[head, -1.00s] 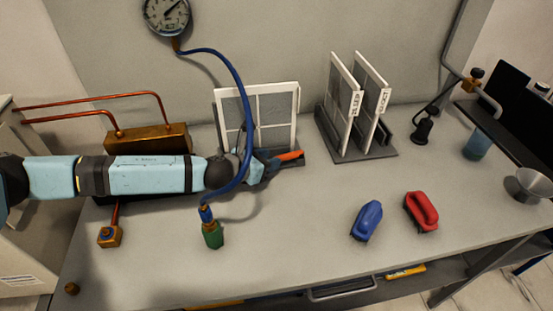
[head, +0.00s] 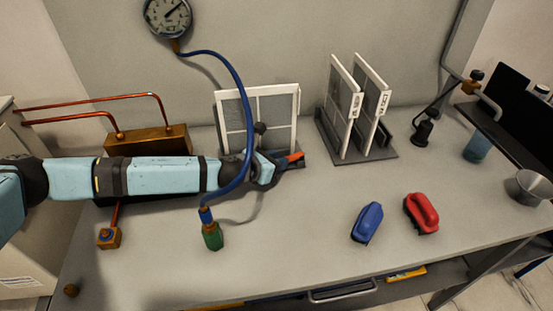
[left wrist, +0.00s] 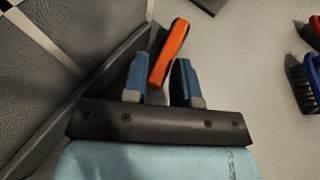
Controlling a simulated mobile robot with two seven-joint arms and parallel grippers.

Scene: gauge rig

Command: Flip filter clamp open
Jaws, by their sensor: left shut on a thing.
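The filter clamp shows as an orange lever (head: 296,157) at the lower right of a white-framed filter panel (head: 257,112) standing at the back of the bench. My left gripper (head: 278,164) is at the lever, low in front of the panel. In the left wrist view the orange lever (left wrist: 169,52) lies between the two blue fingers (left wrist: 160,84), which are shut on it. It sticks out past the fingertips, slightly tilted. The lever's base and hinge are hidden by the gripper. My right gripper is not in view.
A blue hose (head: 242,95) hangs from the gauge (head: 167,17) across my left arm to a green fitting (head: 212,236). A rack (head: 378,152) with two labelled filter panels stands to the right.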

